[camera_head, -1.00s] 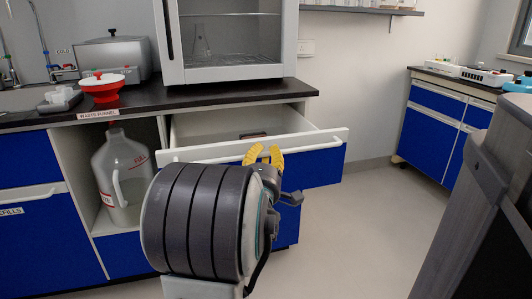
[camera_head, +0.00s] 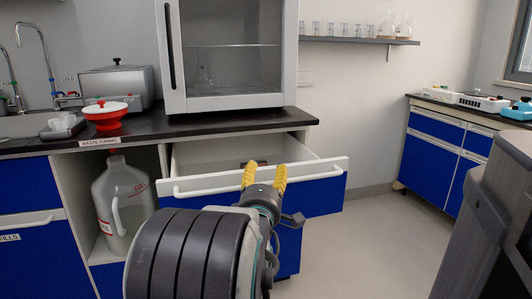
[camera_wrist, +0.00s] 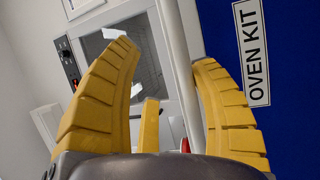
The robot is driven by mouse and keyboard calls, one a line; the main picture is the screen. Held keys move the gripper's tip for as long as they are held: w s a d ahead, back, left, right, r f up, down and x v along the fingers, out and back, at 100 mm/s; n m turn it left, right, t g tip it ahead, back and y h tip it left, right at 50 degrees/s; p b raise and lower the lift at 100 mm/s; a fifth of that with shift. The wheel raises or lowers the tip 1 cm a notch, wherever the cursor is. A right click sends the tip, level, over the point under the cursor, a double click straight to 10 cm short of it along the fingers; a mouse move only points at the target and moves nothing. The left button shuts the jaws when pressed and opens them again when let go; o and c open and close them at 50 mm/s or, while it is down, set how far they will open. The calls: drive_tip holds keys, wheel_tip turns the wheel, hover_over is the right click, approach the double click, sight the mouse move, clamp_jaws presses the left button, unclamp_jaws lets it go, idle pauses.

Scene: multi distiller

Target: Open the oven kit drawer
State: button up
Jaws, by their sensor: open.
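The oven kit drawer (camera_head: 325,187) has a blue front and a white handle bar, and it stands pulled well out of the cabinet under the black counter. In the wrist view, its blue front (camera_wrist: 285,110) carries an "OVEN KIT" label (camera_wrist: 251,52). My gripper (camera_head: 264,174) has yellow fingers and is open at the top of the drawer front, near the middle of the handle (camera_head: 205,189). In the wrist view, my gripper (camera_wrist: 168,55) has its fingers apart, with a white bar or edge running between them. I cannot tell whether they touch it.
A white oven (camera_head: 232,55) stands on the counter (camera_head: 225,122) above the drawer. A plastic jug (camera_head: 122,205) stands in the open bay to the left, under a red funnel (camera_head: 107,118). Open floor (camera_head: 370,245) lies to the right, with a grey object (camera_head: 490,220) at the right edge.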

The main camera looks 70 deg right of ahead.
drive_tip(key=o, duration=0.6)
wheel_tip(320, 180, up, 6)
drive_tip(key=shift+r, duration=0.15)
drive_tip(key=shift+d+r, duration=0.1)
drive_tip(key=shift+r, duration=1.05)
drive_tip(key=shift+y, duration=0.7)
drive_tip(key=f, duration=0.5)
drive_tip(key=shift+d, duration=0.25)
drive_tip(key=shift+c, duration=0.4)
drive_tip(key=shift+f+v, duration=0.2)
drive_tip(key=shift+v, duration=1.25)
drive_tip(key=shift+f+v, duration=0.15)
drive_tip(key=shift+v, duration=1.25)
drive_tip(key=c, duration=0.5)
drive_tip(key=shift+s+a+f, duration=0.15)
drive_tip(key=shift+a+f, duration=0.15)
drive_tip(key=shift+a, duration=0.4)
drive_tip(key=shift+s+a+f, duration=0.15)
drive_tip(key=shift+a+f, duration=0.15)
drive_tip(key=shift+a, duration=0.4)
